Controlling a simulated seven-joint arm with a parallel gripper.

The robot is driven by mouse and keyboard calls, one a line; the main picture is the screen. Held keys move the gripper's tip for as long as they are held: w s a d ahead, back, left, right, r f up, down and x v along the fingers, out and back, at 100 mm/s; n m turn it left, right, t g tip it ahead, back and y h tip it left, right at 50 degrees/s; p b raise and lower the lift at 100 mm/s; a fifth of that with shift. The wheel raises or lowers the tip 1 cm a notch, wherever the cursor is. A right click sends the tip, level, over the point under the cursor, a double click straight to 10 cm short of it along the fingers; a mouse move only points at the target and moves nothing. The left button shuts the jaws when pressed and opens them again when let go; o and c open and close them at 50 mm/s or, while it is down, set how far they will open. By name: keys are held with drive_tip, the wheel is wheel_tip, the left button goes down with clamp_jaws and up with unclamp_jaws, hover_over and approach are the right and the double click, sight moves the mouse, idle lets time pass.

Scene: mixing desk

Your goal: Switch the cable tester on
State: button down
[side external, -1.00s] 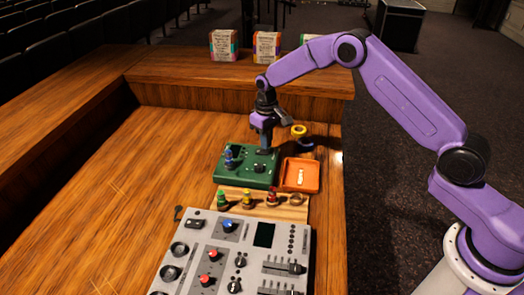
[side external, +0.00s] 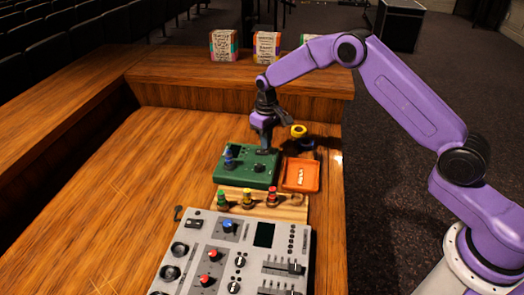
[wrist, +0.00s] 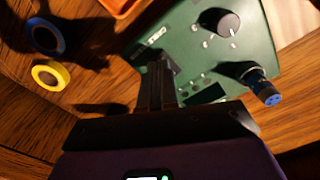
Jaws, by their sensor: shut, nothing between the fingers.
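The cable tester is a green box (side external: 232,177) on the wooden desk. It carries a blue plug (side external: 229,157) and a black knob (side external: 258,167). In the wrist view its green face (wrist: 262,45) shows the black knob (wrist: 222,22) with a white pointer line, the blue plug (wrist: 262,88) and small pale parts. My gripper (side external: 266,151) is shut and empty, pointing down at the tester's far side. In the wrist view the closed fingertips (wrist: 160,62) overlap a small pale-marked part of the face and hide some of it. I cannot tell whether they touch it.
An orange tray (side external: 288,186) stands right of the tester. Yellow (side external: 299,131) and dark blue (side external: 306,145) tape rolls lie behind the tray. A wooden strip (side external: 232,208) with coloured plugs and the grey mixer (side external: 207,252) are in front. The desk at left is clear.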

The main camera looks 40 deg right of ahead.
sight(266, 151)
drive_tip(key=shift+f, duration=0.95)
idle(0.8)
drive_tip(key=shift+r, duration=3.5)
drive_tip(key=s+a+r+n, duration=0.25)
drive_tip(key=s+r, duration=0.25)
drive_tip(key=s, duration=0.6)
drive_tip(key=s+a+r+n, duration=0.25)
drive_tip(key=s+r, duration=0.35)
drive_tip(key=s, duration=0.5)
drive_tip(key=s+d+n, duration=0.2)
drive_tip(key=s+d, duration=0.2)
drive_tip(key=s, duration=0.7)
drive_tip(key=s+d+n, duration=0.2)
drive_tip(key=s+d, duration=0.2)
drive_tip(key=s, duration=0.7)
drive_tip(key=shift+s+d+n, duration=0.2)
drive_tip(key=shift+d+n, duration=0.1)
drive_tip(key=shift+d, duration=0.1)
